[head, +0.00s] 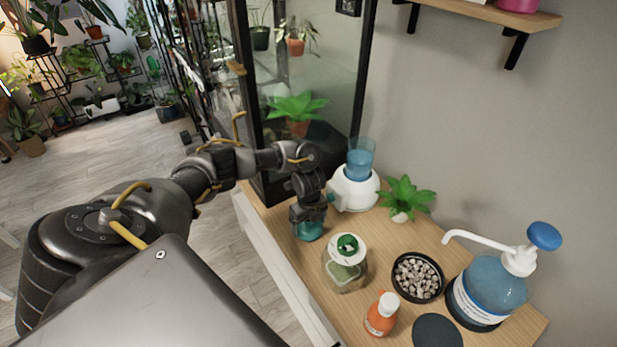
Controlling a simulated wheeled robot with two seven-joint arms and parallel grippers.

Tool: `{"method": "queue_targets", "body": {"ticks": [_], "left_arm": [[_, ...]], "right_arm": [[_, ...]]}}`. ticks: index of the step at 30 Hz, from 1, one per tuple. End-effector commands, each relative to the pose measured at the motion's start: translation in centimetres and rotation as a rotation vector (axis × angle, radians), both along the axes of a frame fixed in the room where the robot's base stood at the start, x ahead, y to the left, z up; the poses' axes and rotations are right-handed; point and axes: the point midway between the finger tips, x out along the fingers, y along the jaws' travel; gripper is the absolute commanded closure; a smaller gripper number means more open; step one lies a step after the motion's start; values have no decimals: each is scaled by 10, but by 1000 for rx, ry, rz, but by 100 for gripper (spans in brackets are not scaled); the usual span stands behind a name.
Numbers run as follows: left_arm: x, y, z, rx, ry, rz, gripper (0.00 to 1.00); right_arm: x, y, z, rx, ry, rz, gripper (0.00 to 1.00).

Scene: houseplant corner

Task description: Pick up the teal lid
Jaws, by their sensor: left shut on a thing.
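My left gripper (308,218) points down over the left part of the wooden cabinet top and is shut on the teal lid (308,232). Only the lower part of the lid shows below the fingers, and the fingers and wrist hide the rest. I cannot tell whether the lid touches the wood or hangs just above it. My right gripper is not in view.
A glass jar (343,273) with a white and green top stands close to the right of the lid. A white-and-blue device (354,188) stands behind. A pebble dish (418,278), orange bottle (381,318), blue pump bottle (490,287) and plant (404,196) stand farther right.

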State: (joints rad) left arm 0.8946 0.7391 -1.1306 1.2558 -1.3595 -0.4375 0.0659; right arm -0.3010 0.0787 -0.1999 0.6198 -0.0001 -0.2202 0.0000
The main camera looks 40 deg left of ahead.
Motion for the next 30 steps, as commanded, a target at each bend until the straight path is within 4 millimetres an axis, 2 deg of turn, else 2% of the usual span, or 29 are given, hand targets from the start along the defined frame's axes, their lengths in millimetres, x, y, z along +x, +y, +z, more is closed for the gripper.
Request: {"method": "queue_targets", "body": {"ticks": [5, 13, 21, 30], "left_arm": [[0, 0, 28, 0, -5, -3, 36], [-43, -25, 91, 3, -5, -7, 36], [-92, -56, 111, 0, -2, -6, 36], [-118, -71, 122, 1, 0, -1, 36]], "right_arm": [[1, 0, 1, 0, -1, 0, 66], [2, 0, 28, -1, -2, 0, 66], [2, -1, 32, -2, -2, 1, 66], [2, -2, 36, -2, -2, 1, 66]]}}
